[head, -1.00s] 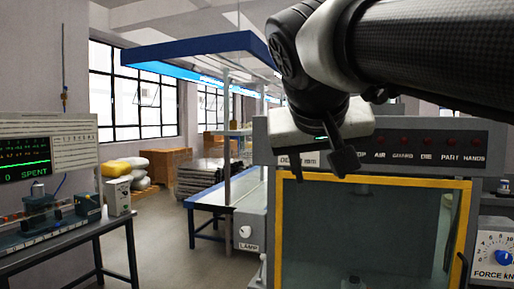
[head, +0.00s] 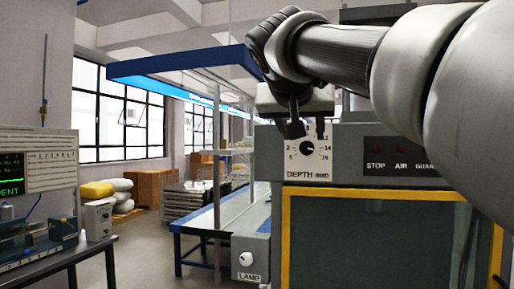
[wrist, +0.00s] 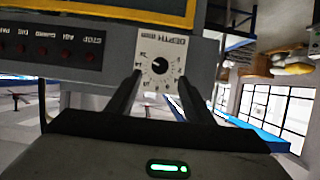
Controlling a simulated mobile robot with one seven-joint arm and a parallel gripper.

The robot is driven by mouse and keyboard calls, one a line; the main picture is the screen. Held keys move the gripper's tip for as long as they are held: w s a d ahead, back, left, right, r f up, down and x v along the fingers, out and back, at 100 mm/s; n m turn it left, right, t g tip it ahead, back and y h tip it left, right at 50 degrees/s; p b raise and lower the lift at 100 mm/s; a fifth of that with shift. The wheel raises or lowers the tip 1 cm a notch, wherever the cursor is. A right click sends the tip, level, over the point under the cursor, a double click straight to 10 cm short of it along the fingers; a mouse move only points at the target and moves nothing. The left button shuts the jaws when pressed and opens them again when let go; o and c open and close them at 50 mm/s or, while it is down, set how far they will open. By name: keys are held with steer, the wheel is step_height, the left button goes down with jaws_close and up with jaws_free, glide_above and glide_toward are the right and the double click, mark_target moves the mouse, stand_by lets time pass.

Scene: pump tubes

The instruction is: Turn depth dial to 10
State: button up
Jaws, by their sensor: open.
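The depth dial is a small black knob (head: 307,148) on a white plate marked "DEPTH mm" (head: 308,174), at the upper left of the grey machine front. In the wrist view, the knob (wrist: 160,66) sits upside down near the top centre, and its exact setting is too small to read. My gripper (head: 306,130) is open and empty in front of the upper part of the plate, hiding some top numbers in the head view. In the wrist view, the two dark fingers of my gripper (wrist: 160,80) point towards the plate, one on each side of the knob; contact cannot be told.
A row of red buttons (head: 401,151) lies right of the dial. A yellow frame (head: 380,192) surrounds the machine's window below. A lamp knob (head: 245,259) is at lower left. A blue-topped bench (head: 205,222) stands behind left. My arm crosses the upper right.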

mark_target(306, 147)
steer(key=x, duration=0.9)
steer(key=c, duration=1)
